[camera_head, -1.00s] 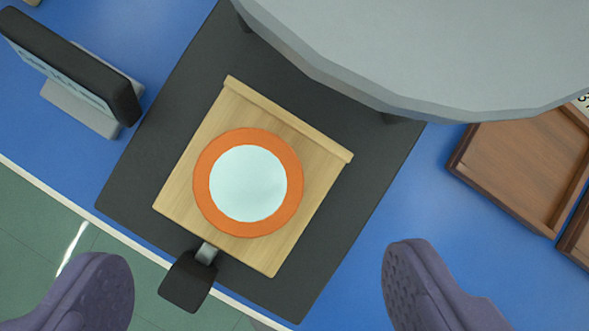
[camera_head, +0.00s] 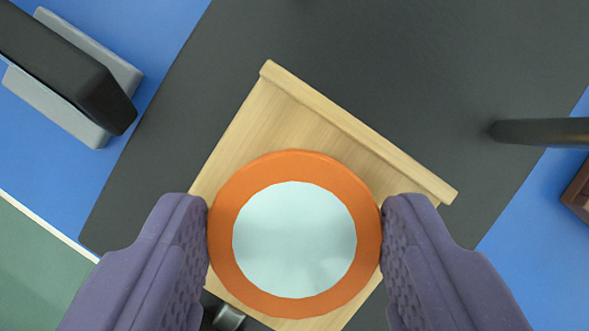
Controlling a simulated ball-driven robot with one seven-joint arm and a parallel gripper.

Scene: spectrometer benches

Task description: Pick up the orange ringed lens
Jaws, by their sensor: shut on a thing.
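The orange ringed lens (camera_head: 295,165) is a pale blue disc inside a wide orange ring, seen from above in the lower middle of the head camera view. It is over a light wooden board (camera_head: 290,115) with a raised strip along its far edge. My gripper (camera_head: 295,238) is shut on the lens, one purple padded finger touching the ring on the left and one on the right. I cannot tell whether the lens still rests on the board.
The board lies on a dark grey mat (camera_head: 400,80) on a blue bench (camera_head: 165,45). A black device on a grey stand (camera_head: 70,65) is at upper left. A dark post (camera_head: 540,131) juts in at right, near a brown tray edge (camera_head: 577,190). A dark handle (camera_head: 228,318) shows at the bottom.

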